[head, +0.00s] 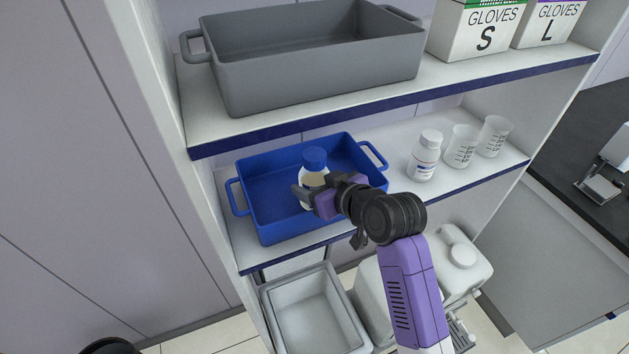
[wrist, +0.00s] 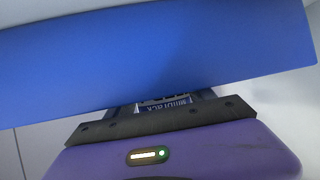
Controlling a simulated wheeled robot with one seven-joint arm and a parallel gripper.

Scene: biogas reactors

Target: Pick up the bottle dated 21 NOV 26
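A bottle with a blue cap and a pale body (head: 314,174) is upright at the blue tray (head: 270,187) on the middle shelf. No date can be read on it. My gripper (head: 316,192) reaches over the tray's front wall at the bottle, with finger parts showing left and right of its body. The gripper hides much of the bottle, so I cannot tell whether the fingers press on it.
A white bottle (head: 424,157) and two clear beakers (head: 461,147) stand right of the tray. A grey bin (head: 310,65) and glove boxes (head: 476,28) sit on the shelf above. Below are a pale open bin (head: 316,312) and white canisters (head: 462,262).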

